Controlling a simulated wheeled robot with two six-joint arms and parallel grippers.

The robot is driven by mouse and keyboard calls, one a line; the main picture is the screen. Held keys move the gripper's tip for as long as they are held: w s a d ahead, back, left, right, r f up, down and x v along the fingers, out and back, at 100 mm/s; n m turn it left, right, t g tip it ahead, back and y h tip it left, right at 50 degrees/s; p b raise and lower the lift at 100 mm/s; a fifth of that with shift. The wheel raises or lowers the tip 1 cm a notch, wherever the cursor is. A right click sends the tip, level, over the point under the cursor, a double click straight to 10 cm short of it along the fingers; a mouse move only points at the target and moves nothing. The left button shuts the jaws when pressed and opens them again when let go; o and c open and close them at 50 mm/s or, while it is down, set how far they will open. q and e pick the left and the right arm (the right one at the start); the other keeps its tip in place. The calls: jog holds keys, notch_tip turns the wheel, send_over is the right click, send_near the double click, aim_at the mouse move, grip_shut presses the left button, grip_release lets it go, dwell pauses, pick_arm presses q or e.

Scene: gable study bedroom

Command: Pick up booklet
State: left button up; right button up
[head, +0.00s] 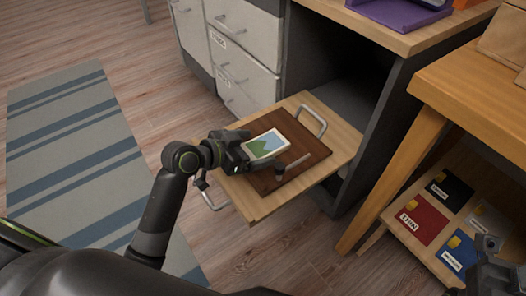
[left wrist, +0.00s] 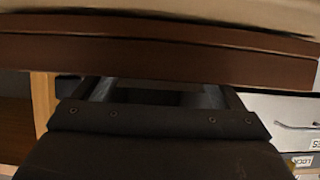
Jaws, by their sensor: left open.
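A booklet with a pale border and a green-and-blue landscape cover (head: 266,146) lies flat on a dark brown board (head: 287,185). My left gripper (head: 268,162) is open at the booklet's near left side, low over the board. Its fingers hide part of the board, and I cannot tell whether they touch the booklet. In the left wrist view the gripper's dark fingers (left wrist: 165,95) point at a long brown edge (left wrist: 160,55). The booklet is not clearly seen there. My right gripper (head: 488,246) shows only partly at the lower right; its jaw state is unclear.
The brown board rests on a light wooden tray (head: 340,150) with metal handles. Grey drawers (head: 240,60) stand behind. A wooden table (head: 480,90) is at the right, with several coloured folders (head: 423,218) on its low shelf. A striped rug (head: 70,150) lies left.

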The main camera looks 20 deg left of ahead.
pick_arm(q)
jog(key=shift+x, duration=0.95)
jog(key=c, duration=1.1)
